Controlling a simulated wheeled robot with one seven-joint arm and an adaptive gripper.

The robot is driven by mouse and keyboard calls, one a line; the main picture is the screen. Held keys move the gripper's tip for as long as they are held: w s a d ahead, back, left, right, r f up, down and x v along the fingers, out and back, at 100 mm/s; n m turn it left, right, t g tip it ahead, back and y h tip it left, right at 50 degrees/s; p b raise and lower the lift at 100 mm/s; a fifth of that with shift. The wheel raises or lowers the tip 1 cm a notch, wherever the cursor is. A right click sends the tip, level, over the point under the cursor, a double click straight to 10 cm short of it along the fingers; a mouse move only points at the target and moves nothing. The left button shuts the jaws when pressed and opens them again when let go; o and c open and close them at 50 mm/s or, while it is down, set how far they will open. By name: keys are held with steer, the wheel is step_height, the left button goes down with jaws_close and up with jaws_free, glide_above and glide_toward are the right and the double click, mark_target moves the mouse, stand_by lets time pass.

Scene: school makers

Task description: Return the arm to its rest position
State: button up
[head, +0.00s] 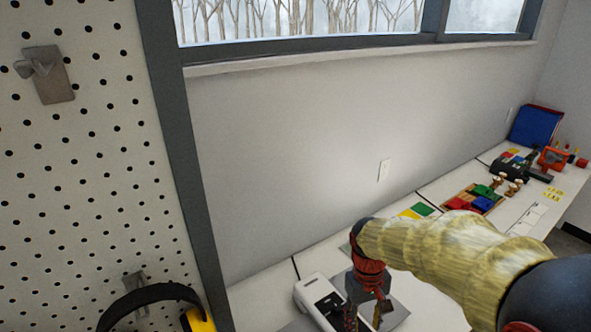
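My arm (440,255), in a yellowish sleeve, reaches in from the lower right over the white table (265,297). My gripper (365,310) hangs from its end, pointing down, at the bottom of the head view. Its fingers look spread apart with nothing visible between them, though the tips are near the picture's lower edge. It is beside a white device with a dark panel (318,299). A grey plate (396,316) shows behind and below the gripper; I cannot tell whether they touch.
A tray with coloured blocks (473,201), a dark device (508,167), an orange object (552,158) and a blue bin (535,126) stand farther along the table. A pegboard (80,150) with yellow-and-black earmuffs (160,296) is at left. The wall bounds the table's back.

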steer(key=s+d+r+m+t+b, duration=0.2)
steer(key=s+r+t, duration=0.5)
steer(key=s+r, duration=0.6)
steer(key=shift+s+r+m+y, duration=0.3)
steer(key=shift+s+m+y, duration=0.1)
steer(key=shift+s+m, duration=0.15)
steer(key=shift+r, duration=0.1)
stand_by(1.0)
